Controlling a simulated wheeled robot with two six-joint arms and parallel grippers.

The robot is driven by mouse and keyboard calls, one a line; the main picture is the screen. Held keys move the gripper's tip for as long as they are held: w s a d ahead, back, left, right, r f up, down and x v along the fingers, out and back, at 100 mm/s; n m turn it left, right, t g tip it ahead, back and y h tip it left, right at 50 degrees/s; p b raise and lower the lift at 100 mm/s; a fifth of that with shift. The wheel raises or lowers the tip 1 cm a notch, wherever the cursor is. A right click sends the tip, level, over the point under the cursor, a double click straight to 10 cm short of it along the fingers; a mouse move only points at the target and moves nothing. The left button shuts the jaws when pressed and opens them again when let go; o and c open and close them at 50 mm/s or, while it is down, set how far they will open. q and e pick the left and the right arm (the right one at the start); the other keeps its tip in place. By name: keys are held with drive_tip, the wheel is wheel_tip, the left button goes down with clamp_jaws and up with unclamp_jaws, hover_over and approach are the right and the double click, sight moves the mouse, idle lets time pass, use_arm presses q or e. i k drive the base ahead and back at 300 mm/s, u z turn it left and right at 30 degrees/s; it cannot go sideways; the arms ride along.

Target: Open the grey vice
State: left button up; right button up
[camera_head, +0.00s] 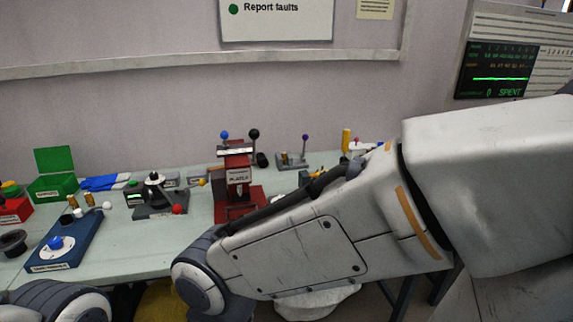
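I cannot tell for sure which thing is the grey vice. One grey device with an upright purple-knobbed lever (293,160) stands at the back of the bench, right of the red press. Another grey-based device with a black top and a red ball handle (158,208) stands left of the red press. Whether jaws are open or shut is too small to see. My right arm crosses the view from the right and covers the bench's right part. A piece of my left arm shows at the bottom left. Neither gripper's fingers are in view.
A red press (238,180) with blue and black knobs stands mid-bench. A blue plate device (62,245), a green open box (54,174), a red box (14,211) and blue gloves (103,183) are at left. The bench (128,262) has free room at its front.

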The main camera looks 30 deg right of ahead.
sight(306, 137)
drive_tip(key=k, duration=0.65)
drive_tip(key=z, duration=0.5)
drive_tip(key=i, duration=1.05)
drive_tip(key=u, duration=0.4)
drive_tip(key=i, duration=0.8)
drive_tip(key=u, duration=0.05)
